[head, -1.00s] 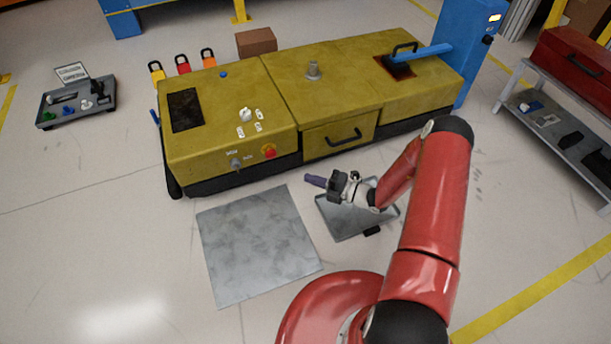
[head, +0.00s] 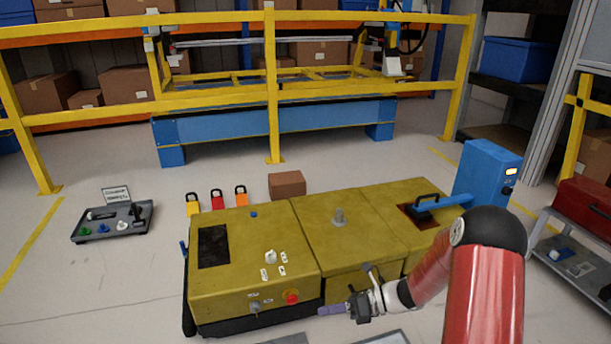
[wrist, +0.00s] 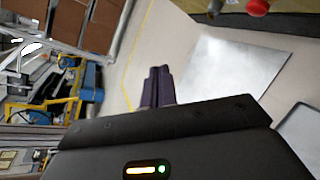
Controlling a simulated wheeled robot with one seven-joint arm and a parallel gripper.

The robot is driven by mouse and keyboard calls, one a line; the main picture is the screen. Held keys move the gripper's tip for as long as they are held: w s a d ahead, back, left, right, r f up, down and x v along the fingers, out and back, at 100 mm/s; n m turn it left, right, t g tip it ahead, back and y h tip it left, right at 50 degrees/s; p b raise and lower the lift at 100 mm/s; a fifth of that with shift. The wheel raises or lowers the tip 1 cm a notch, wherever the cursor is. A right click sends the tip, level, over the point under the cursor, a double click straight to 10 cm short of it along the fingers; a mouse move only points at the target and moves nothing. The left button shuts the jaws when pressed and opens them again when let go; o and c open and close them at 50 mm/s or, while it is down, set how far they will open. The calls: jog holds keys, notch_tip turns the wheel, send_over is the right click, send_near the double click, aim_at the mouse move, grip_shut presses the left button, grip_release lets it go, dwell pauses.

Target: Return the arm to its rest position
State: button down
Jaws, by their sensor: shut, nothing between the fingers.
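My gripper (head: 331,310) is in front of the yellow dashboard module (head: 225,284), low and right of the red knob (head: 291,297). Its purple fingers point left in the head view and are together, with nothing between them. In the wrist view my gripper (wrist: 158,86) shows its two purple fingers side by side above the dark gripper body. My red arm reaches in from the lower right of the head view and hides part of the module's right front.
A grey floor plate (wrist: 232,72) lies beyond the fingers in the wrist view. A blue post (head: 487,175) stands at the module's right end, and a grey cart (head: 565,265) is farther right. A yellow railing (head: 271,90) crosses the back.

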jog(key=s+d+r+n+t+h+p, duration=0.1)
jog(key=s+d+r+n+h+p, duration=0.1)
jog(key=s+r+n, duration=0.6)
jog(key=s+d+r+n+t+h+p, duration=0.2)
jog(key=s+d+r+n+h, duration=0.2)
jog(key=s+r+n+h, duration=0.3)
jog(key=s+d+r+n+t+h+p, duration=0.2)
jog(key=s+r+n+h, duration=0.3)
jog(key=s+r+n, duration=0.3)
notch_tip(320, 180, up, 9)
jog(key=d+n, duration=0.1)
jog(key=n, duration=0.3)
jog(key=shift+s+p, duration=0.35)
jog(key=c, duration=2.1)
grip_release()
